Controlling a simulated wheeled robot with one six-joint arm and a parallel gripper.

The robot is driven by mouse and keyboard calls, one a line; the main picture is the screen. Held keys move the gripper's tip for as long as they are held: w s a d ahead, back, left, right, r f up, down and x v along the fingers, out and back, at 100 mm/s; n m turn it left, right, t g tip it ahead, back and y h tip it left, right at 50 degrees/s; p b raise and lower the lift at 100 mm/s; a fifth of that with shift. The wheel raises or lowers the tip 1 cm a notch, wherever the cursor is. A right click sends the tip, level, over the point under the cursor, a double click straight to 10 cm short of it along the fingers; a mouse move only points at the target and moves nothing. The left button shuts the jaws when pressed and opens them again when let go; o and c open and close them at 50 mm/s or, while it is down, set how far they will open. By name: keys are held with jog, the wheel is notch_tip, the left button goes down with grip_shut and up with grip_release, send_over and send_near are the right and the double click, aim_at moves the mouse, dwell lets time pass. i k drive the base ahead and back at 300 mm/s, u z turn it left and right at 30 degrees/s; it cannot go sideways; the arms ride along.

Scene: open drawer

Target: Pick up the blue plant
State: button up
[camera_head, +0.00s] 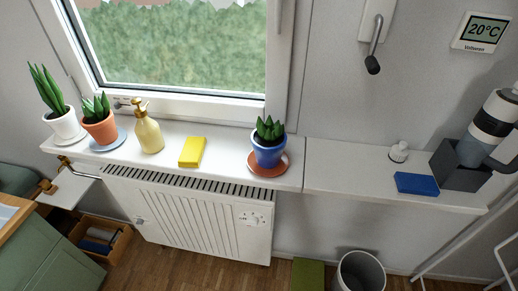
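The blue plant is a green succulent in a blue pot (269,147). It stands upright on a round terracotta saucer (282,168) on the white windowsill, right of the yellow block. My arm comes in at the right edge, with white, black and blue-grey links. The dark grey block at its end looks like my gripper (458,165). It is over the right part of the sill, well apart from the blue plant. Its fingers cannot be made out, so I cannot tell if it is open or shut.
A white-potted plant (65,125), an orange-potted plant (101,128), a yellow spray bottle (149,134) and a yellow block (192,151) stand left of the blue plant. A small white object (398,153) and blue block (416,184) lie right. The sill between is clear.

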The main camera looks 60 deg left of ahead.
aim_at(269, 141)
jog(key=u, duration=2.35)
jog(key=k, duration=0.5)
jog(key=u, duration=1.25)
jog(key=i, duration=1)
jog(key=z, duration=1.15)
jog(key=i, duration=0.45)
